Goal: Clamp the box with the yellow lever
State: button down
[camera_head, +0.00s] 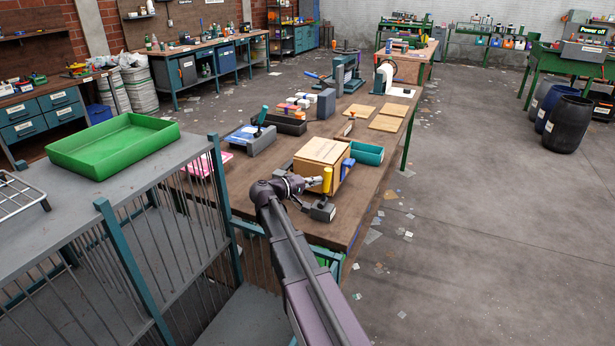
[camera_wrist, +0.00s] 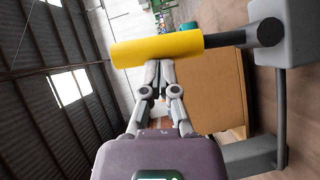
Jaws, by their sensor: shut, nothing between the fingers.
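A light wooden box (camera_head: 322,151) stands near the front end of the brown table. The yellow lever (camera_head: 327,181) stands upright in front of it on a small grey clamp (camera_head: 322,212). My gripper (camera_head: 315,182) is at the left side of the lever, with its fingers pointing toward it. In the wrist view the shut fingertips (camera_wrist: 158,64) are at the edge of the yellow lever (camera_wrist: 155,49), touching it or very close; I cannot tell which. The lever's dark arm (camera_wrist: 262,33) joins the grey clamp body (camera_wrist: 298,35). The box (camera_wrist: 212,90) shows behind the fingers.
A teal bin (camera_head: 367,154) and a blue item (camera_head: 347,167) are right of the box. A grey device (camera_head: 250,139) and a pink tray (camera_head: 207,164) lie to the left. A railing (camera_head: 170,240) and a green tray (camera_head: 113,147) are nearer on the left.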

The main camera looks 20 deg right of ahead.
jog(key=shift+s+d+r+m+y+p, duration=0.35)
jog(key=shift+s+d+m+y+p, duration=0.2)
jog(key=shift+s+m+p, duration=0.2)
jog(key=shift+s+d+f+m+t+y+p, duration=0.35)
jog(key=shift+s+d+m+y+p, duration=0.2)
jog(key=shift+s+d+m+y, duration=0.25)
jog(key=shift+s+d+f+m+t+y+p, duration=0.25)
jog(key=shift+s+d+f+m+y+p, duration=0.3)
jog(key=shift+d+m, duration=0.25)
jog(key=shift+s, duration=0.1)
jog(key=shift+r, duration=0.1)
